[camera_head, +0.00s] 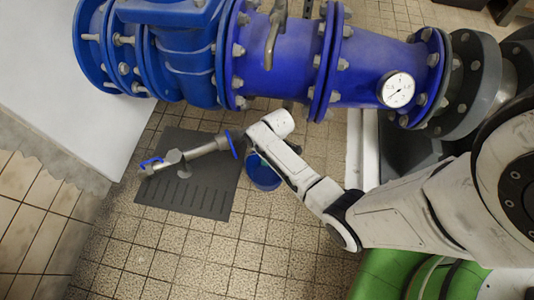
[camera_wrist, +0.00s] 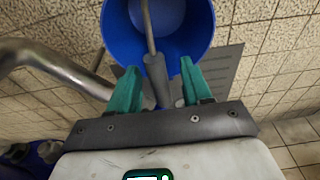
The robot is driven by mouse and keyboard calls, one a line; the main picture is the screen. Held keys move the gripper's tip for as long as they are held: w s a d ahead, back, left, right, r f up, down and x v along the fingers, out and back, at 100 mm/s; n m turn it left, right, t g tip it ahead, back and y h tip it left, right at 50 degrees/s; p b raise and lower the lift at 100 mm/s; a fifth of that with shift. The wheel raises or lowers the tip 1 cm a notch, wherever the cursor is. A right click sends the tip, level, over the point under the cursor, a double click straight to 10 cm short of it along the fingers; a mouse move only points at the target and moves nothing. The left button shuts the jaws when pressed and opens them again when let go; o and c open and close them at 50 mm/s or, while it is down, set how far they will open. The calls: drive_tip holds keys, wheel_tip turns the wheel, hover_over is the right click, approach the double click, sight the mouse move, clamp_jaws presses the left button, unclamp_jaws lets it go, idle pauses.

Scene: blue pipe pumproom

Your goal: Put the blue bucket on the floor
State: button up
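The blue bucket (camera_head: 263,178) is partly hidden behind my arm in the head view, beside a blue-flanged grey pipe. In the wrist view the bucket (camera_wrist: 203,22) is seen into its open mouth, just ahead of my gripper. Its handle grip (camera_wrist: 157,72), grey and rod-like, lies across the mouth and points down between my fingers. My gripper (camera_wrist: 158,70) has two teal fingers spread apart, with a visible gap on both sides of the grip. Whether the grip is fully between the fingers or slightly beyond them I cannot tell. I cannot tell what supports the bucket.
A grey pipe (camera_wrist: 62,68) runs close on the left in the wrist view. A dark grated mat (camera_head: 205,205) lies on the tiled floor (camera_head: 190,258). Large blue pipework (camera_head: 280,62) with a gauge crosses above. Open floor lies in front of the mat.

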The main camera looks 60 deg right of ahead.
wheel_tip(320, 180, up, 12)
drive_tip(key=s+p, duration=0.2)
drive_tip(key=p, duration=0.4)
drive_tip(key=s+a+r+m, duration=0.4)
drive_tip(key=s+a+r, duration=0.7)
drive_tip(key=s+r, duration=0.1)
drive_tip(key=shift+a+r+g+h, duration=0.2)
drive_tip(key=shift+r+g+h, duration=0.15)
drive_tip(key=shift+r, duration=0.55)
wheel_tip(320, 180, up, 26)
drive_tip(key=p, duration=2.6)
drive_tip(key=shift+r+p, duration=0.2)
drive_tip(key=shift+p, duration=0.1)
